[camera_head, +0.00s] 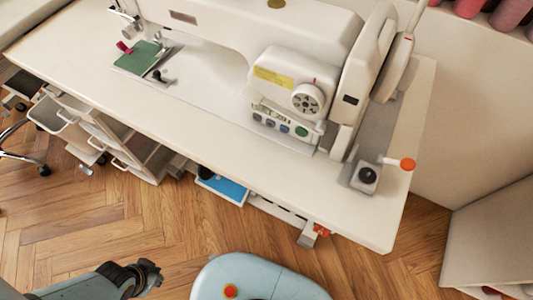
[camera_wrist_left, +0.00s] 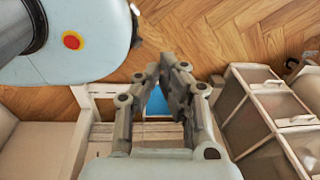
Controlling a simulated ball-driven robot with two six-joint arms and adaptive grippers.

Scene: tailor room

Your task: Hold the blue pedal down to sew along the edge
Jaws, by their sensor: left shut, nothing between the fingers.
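The blue pedal (camera_head: 222,188) is low under the front edge of the sewing table (camera_head: 300,205), partly hidden by the tabletop. In the left wrist view a small part of the blue pedal (camera_wrist_left: 157,104) shows behind my fingers. My left gripper (camera_head: 150,277) is at the lower left over the wood floor, in front of the table and apart from the pedal. It is shut and empty; its fingers (camera_wrist_left: 172,68) also show in the left wrist view. The white sewing machine (camera_head: 275,35) stands on the table. A green fabric piece (camera_head: 137,57) lies at its needle end. My right gripper is out of view.
Open drawers (camera_head: 90,125) stand under the table at the left and also show in the left wrist view (camera_wrist_left: 265,110). A chair base with casters (camera_head: 20,150) is at the far left. Wood floor (camera_head: 150,210) is clear before the table.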

